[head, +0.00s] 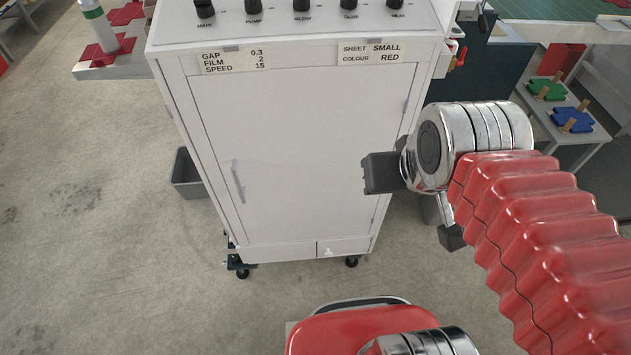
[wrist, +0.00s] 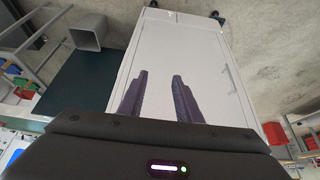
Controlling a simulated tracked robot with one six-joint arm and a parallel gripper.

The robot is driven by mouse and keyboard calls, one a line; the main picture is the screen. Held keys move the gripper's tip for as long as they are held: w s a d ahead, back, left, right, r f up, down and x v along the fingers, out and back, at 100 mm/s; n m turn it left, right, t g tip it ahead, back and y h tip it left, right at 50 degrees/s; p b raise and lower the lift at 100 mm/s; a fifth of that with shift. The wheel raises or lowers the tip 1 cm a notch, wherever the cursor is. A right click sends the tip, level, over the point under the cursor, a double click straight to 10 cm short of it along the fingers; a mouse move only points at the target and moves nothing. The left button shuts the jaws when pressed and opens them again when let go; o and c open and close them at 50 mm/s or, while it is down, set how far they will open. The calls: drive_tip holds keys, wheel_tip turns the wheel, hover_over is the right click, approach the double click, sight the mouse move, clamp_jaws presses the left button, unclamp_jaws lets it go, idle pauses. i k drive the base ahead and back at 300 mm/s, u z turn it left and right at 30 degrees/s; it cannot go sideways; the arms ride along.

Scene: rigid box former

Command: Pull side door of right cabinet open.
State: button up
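The white cabinet (head: 215,90) stands ahead of me in the head view, with a flat door (head: 300,140) facing me. The door is shut. Its slim upright handle (head: 238,181) is near the door's left edge; the handle (wrist: 229,77) also shows at the right in the upside-down wrist view. My gripper (head: 382,173) is in front of the cabinet's right edge, away from the handle. In the wrist view its two fingers (wrist: 160,75) are apart with nothing between them. The cabinet's right side face is mostly hidden in the head view.
Dark knobs line the cabinet's sloped top panel (head: 330,20). A grey bin (head: 187,173) stands on the floor at left. A small table (head: 590,135) with green and blue pieces is at right.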

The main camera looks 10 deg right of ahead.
sight(289, 145)
drive_tip(key=u, duration=0.55)
drive_tip(key=k, duration=1.35)
drive_tip(key=u, duration=0.6)
drive_tip(key=i, duration=1.45)
drive_tip(key=u, duration=0.6)
